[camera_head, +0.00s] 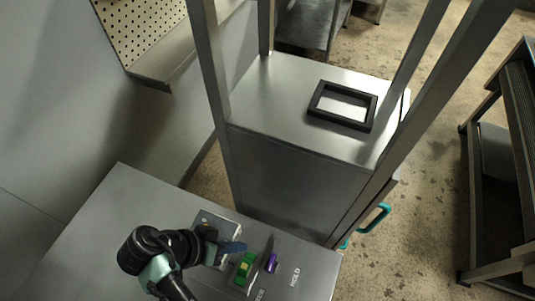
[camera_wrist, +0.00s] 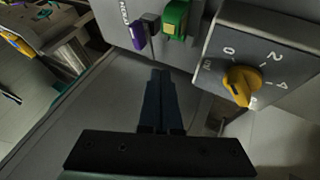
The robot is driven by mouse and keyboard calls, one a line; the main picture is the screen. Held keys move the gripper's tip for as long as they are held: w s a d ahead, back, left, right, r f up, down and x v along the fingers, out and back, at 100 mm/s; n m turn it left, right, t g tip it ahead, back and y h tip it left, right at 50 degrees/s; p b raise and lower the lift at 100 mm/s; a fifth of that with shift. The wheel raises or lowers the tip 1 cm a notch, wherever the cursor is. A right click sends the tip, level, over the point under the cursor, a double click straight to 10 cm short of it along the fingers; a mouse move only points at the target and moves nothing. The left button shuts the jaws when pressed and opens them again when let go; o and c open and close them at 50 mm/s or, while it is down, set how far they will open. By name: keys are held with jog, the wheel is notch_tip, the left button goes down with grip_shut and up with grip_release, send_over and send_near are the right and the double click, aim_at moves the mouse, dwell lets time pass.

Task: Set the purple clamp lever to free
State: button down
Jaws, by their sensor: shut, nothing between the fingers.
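The purple clamp lever (camera_head: 271,264) is on the top of the grey bench in the head view, close to a white HOLD label (camera_head: 295,277). A second label lower down is cut off and I cannot read it in full. In the wrist view the purple lever (camera_wrist: 139,36) hangs from the panel, left of a green part (camera_wrist: 175,18). My gripper (camera_head: 240,246) is left of the purple lever in the head view, apart from it. In the wrist view my gripper (camera_wrist: 159,73) has its blue fingers together and empty, just below the purple lever and green part.
A grey box with a yellow knob (camera_wrist: 240,84) and a numbered dial is close on the right in the wrist view. The green part (camera_head: 244,268) is beside the lever. A steel cabinet with uprights and a black frame (camera_head: 314,108) stands behind the bench.

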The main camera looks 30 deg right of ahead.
aim_at(274, 255)
jog(key=x, duration=1)
jog(key=shift+s+a+p, duration=0.1)
jog(key=shift+s+p, duration=0.2)
jog(key=shift+p, duration=0.05)
jog(key=shift+s+d+m+g, duration=0.3)
jog(key=shift+s+d+m, duration=0.05)
jog(key=shift+d+m, duration=0.15)
jog(key=shift+d, duration=0.1)
